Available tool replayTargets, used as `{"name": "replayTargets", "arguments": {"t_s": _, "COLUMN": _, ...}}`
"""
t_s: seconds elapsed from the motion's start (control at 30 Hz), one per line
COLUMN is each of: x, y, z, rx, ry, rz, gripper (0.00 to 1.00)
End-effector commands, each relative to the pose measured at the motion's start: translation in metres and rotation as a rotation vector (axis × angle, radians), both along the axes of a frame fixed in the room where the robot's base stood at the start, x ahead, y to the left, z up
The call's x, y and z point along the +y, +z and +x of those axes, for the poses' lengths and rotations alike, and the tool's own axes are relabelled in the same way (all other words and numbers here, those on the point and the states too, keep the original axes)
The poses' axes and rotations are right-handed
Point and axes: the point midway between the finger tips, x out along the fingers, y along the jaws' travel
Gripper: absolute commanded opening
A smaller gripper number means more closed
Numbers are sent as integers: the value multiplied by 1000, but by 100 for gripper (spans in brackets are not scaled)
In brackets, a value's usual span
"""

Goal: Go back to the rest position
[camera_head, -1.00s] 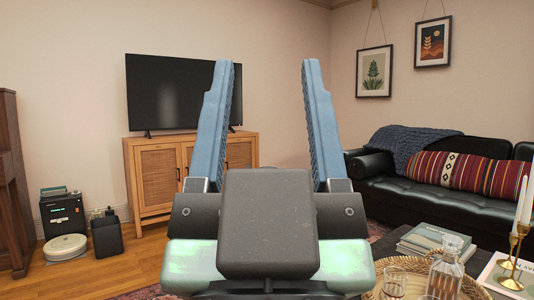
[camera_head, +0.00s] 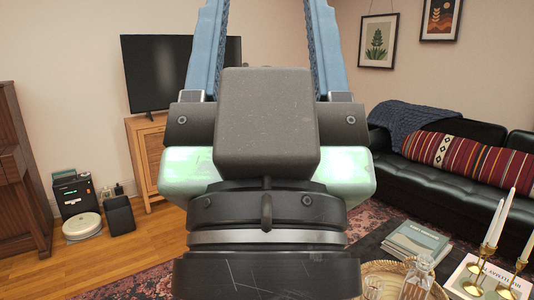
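My gripper (camera_head: 265,30) fills the middle of the head view, close to the camera, with its two blue fingers pointing up and the tips cut off by the top edge. The fingers stand wide apart with only wall and the television between and beside them, so it is open and empty. My dark wrist and pale green-white housing block the centre of the room. The gripper touches nothing that I can see.
A television (camera_head: 155,75) stands on a wooden cabinet (camera_head: 148,150) behind. A black sofa (camera_head: 450,190) is at right. A low table at lower right bears books (camera_head: 415,242), a wicker tray (camera_head: 380,270), a glass decanter (camera_head: 418,280) and brass candlesticks (camera_head: 510,270). Floor (camera_head: 140,255) at lower left is clear.

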Motion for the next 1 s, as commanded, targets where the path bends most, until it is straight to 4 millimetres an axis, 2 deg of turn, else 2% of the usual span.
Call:
{"name": "replayTargets", "arguments": {"t_s": 0.03, "x": 0, "y": 34, "z": 0, "rx": 0, "ry": 0, "rz": 0, "gripper": 61}}
{"name": "replayTargets", "arguments": {"t_s": 0.4, "x": 0, "y": 149, "z": 0, "rx": 0, "ry": 1, "rz": 0, "gripper": 61}}
{"name": "replayTargets", "arguments": {"t_s": 0.5, "x": 0, "y": 171, "z": 0, "rx": 0, "ry": 1, "rz": 0, "gripper": 61}}
{"name": "replayTargets", "arguments": {"t_s": 0.6, "x": 0, "y": 180, "z": 0, "rx": 0, "ry": 1, "rz": 0, "gripper": 61}}
{"name": "replayTargets", "arguments": {"t_s": 0.77, "x": 0, "y": 179, "z": 0, "rx": 0, "ry": 1, "rz": 0, "gripper": 61}}
{"name": "replayTargets", "arguments": {"t_s": 0.83, "x": 0, "y": 178, "z": 0, "rx": 0, "ry": 1, "rz": 0, "gripper": 50}}
{"name": "replayTargets", "arguments": {"t_s": 1.0, "x": 0, "y": 177, "z": 0, "rx": 1, "ry": 1, "rz": 0, "gripper": 50}}
